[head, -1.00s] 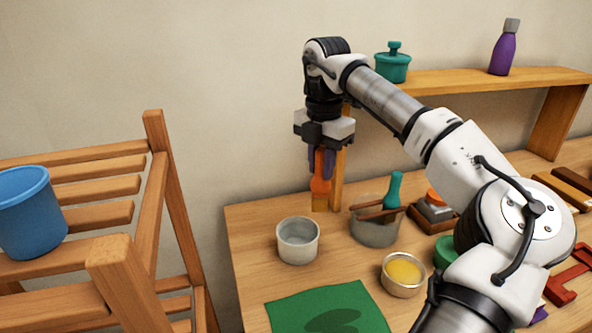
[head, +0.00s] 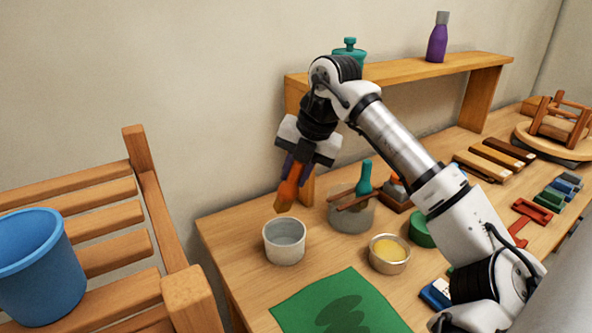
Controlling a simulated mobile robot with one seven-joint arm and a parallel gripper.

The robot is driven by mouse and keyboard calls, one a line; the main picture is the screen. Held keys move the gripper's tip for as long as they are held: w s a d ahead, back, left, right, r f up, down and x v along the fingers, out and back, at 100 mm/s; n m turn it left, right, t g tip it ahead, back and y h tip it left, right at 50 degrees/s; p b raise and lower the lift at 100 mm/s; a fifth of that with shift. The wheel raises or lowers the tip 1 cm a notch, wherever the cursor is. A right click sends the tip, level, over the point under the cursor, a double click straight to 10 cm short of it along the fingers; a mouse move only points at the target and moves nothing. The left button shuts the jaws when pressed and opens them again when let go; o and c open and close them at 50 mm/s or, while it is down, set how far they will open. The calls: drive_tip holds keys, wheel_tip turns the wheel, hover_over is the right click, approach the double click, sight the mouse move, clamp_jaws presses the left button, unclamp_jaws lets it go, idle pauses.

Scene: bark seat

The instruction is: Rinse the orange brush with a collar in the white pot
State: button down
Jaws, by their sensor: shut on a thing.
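My gripper (head: 292,172) points down and is shut on the orange brush (head: 288,192). The brush is tilted, with its tan bristle end low and to the left. It hangs in the air, apart from the white pot (head: 284,252) and above its far rim in the picture. The white pot stands upright near the left edge of the table and has a greyish inside. My fingers hide the upper part of the brush handle, and I cannot make out the collar clearly.
A tin of yellow stuff (head: 390,254) and a green cloth (head: 345,306) lie nearer. A wooden shelf (head: 400,70) stands behind my gripper. A blue bucket (head: 42,268) sits on the slatted wooden seat (head: 110,235) at left.

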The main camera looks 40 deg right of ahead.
sight(298, 198)
drive_tip(key=shift+s+d+f, duration=0.1)
drive_tip(key=shift+s+f, duration=0.1)
drive_tip(key=shift+f, duration=0.05)
drive_tip(key=shift+f+b, duration=1.85)
drive_tip(key=shift+f, duration=0.9)
drive_tip(key=shift+f+b, duration=0.55)
drive_tip(key=shift+r+p, duration=2.15)
drive_tip(key=shift+r, duration=1.45)
drive_tip(key=shift+f, duration=0.1)
